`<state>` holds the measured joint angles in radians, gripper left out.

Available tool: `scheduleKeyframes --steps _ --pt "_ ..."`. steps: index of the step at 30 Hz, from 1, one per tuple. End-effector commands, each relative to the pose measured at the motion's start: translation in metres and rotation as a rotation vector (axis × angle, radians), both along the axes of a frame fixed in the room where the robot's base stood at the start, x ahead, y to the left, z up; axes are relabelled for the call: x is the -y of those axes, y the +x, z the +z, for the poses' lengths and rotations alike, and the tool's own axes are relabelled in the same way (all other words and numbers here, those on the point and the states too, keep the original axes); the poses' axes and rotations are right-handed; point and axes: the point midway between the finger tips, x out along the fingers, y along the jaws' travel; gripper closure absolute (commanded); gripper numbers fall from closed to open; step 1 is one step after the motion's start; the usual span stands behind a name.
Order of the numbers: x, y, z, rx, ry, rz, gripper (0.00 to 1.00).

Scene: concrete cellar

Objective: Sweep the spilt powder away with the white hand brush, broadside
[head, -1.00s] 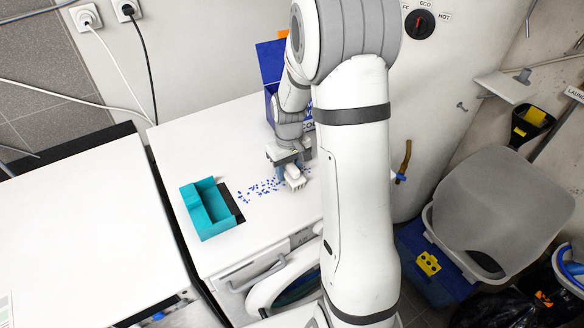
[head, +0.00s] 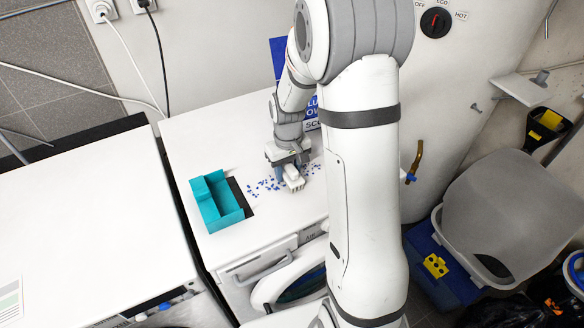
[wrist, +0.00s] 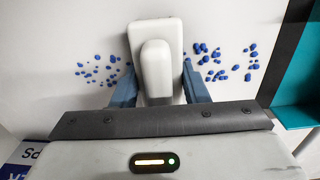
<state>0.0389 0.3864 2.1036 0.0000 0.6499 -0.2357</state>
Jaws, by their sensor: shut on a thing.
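The white hand brush (wrist: 155,62) is between the two blue-grey fingers of my gripper (wrist: 157,88) in the wrist view, and the gripper is shut on it. In the head view the brush (head: 293,180) is at the white machine top, below my gripper (head: 288,162). The spilt powder shows as blue grains (head: 264,186) in a band on both sides of the brush. In the wrist view, larger grains (wrist: 225,62) lie to its right and smaller ones to its left. I cannot tell whether the bristles touch the top.
A teal open box (head: 216,203) stands on the white washing machine top (head: 205,135), beside a dark slot (head: 241,197). A blue carton (head: 311,108) stands behind, partly hidden by my arm. The machine's round door (head: 290,284) hangs open in front. Another white top (head: 80,220) is at left.

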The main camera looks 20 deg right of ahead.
Motion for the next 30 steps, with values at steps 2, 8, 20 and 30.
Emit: scheduleKeyframes --steps 2,8,20,30 --pt "-0.006 -0.003 -0.003 -0.008 0.001 0.003 0.78" --pt "-0.015 -0.006 -0.003 -0.009 0.001 0.002 0.78" --pt "-0.018 -0.006 -0.003 -0.009 0.001 0.001 0.78" --pt "-0.036 -0.009 -0.002 -0.008 0.0 0.002 0.78"
